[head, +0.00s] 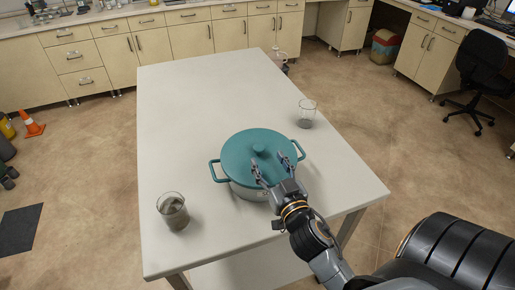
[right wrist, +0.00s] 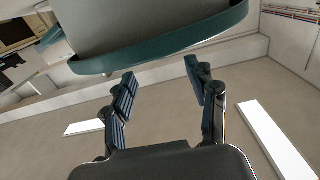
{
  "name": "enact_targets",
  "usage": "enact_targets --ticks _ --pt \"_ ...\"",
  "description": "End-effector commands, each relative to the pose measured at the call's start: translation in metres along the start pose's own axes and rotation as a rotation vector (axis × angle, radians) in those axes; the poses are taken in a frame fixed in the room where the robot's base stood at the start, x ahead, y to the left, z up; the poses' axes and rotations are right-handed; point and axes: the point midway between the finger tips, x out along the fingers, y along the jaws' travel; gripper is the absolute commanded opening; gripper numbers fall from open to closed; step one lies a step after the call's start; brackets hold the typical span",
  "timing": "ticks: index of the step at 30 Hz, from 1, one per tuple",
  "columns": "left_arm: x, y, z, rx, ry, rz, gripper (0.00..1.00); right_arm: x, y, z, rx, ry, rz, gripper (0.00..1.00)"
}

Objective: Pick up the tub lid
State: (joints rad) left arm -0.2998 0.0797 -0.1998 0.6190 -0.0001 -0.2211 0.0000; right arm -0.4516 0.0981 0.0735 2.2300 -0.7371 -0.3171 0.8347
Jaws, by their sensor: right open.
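A round teal tub lid (head: 238,150) with a small knob (head: 260,147) in its middle covers a wide tub (head: 244,192) on the white table. The tub has a teal loop handle on each side. My right gripper (head: 269,162) is open, its two fingers spread over the near right part of the lid, pointing toward the knob. I cannot tell whether the fingertips touch the lid. In the right wrist view, the open fingers (right wrist: 160,72) have nothing between them, and a curved teal rim (right wrist: 165,50) crosses above them. My left gripper is out of view.
A glass beaker with dark contents (head: 173,211) stands near the table's (head: 195,95) front left. Another beaker (head: 306,114) stands right of the tub, and a small vessel (head: 278,57) at the far right corner. The far half of the table is mostly clear.

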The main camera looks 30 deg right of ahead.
Motion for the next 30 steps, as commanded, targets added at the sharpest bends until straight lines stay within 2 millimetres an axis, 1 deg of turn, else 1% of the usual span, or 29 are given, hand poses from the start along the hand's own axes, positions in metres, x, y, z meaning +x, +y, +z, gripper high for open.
enact_targets --ticks 1,3,8,13,15,18,26,29,30 --pt "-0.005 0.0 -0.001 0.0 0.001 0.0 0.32 0.008 -0.001 -0.003 -0.001 0.001 -0.001 0.58" --pt "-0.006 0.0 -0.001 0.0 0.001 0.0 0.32 0.015 0.0 -0.002 0.0 0.001 -0.001 0.58" --pt "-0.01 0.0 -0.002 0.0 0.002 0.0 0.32 0.025 0.0 -0.001 -0.002 0.0 0.0 0.58" --pt "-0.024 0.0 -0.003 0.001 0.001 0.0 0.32 0.051 -0.002 -0.002 -0.001 0.001 0.0 0.58" --pt "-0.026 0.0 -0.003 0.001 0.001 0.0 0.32 0.06 -0.002 0.0 -0.002 0.001 -0.001 0.58" --pt "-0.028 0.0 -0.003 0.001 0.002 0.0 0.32 0.07 -0.002 0.001 0.0 0.0 -0.001 0.58" --pt "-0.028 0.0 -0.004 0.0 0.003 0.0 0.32 0.072 -0.002 0.003 0.0 -0.001 -0.001 0.58" --pt "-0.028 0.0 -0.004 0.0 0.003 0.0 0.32 0.072 -0.002 0.003 0.0 -0.001 -0.001 0.39" --pt "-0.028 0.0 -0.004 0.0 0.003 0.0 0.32 0.072 -0.002 0.003 0.0 -0.001 -0.001 0.31"
